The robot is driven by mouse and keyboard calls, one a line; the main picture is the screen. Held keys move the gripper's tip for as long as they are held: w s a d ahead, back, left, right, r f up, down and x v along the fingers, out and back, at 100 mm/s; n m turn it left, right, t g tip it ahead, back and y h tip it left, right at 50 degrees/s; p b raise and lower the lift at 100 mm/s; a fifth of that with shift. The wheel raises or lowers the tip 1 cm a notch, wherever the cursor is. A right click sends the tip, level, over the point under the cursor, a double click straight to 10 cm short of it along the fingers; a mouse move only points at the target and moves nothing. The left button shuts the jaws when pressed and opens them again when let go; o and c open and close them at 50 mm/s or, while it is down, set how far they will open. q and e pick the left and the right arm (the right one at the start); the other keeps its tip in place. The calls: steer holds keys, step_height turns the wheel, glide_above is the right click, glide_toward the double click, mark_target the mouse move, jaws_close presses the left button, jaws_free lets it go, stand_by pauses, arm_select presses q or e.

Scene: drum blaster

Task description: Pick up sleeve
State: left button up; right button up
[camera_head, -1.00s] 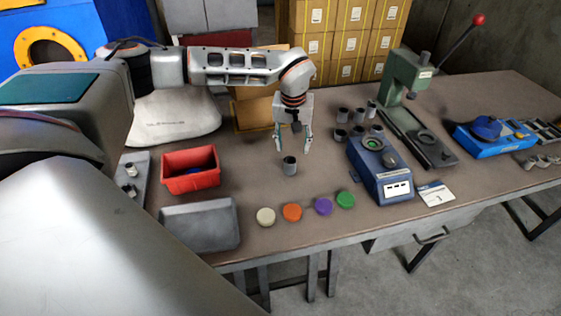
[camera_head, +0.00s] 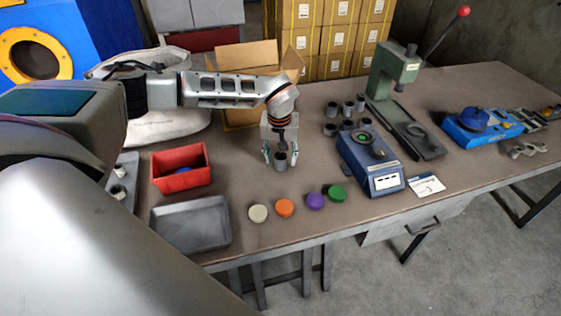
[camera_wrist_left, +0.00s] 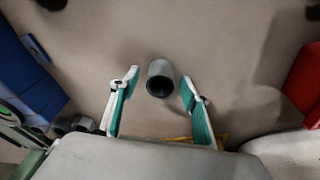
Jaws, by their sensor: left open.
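A dark grey sleeve (camera_head: 281,162) stands alone on the brown table. In the head view my left gripper (camera_head: 280,158) is lowered over it, with one finger on each side. In the left wrist view the sleeve (camera_wrist_left: 160,78) shows as a hollow grey cylinder between the open fingertips (camera_wrist_left: 160,84), with a gap on both sides. Several similar grey sleeves (camera_head: 347,110) stand in a group behind the blue device. My right gripper is in neither view.
A red bin (camera_head: 181,153) and a grey tray (camera_head: 191,224) lie to the left. Cream (camera_head: 258,213), orange (camera_head: 285,207), purple (camera_head: 315,201) and green (camera_head: 337,193) discs lie in front. A blue device (camera_head: 371,163) and a green lever press (camera_head: 395,70) stand to the right.

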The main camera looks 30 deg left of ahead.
arm_select(q)
jaws_close()
steer(key=shift+w+r, duration=0.1)
steer(key=shift+r, duration=0.05)
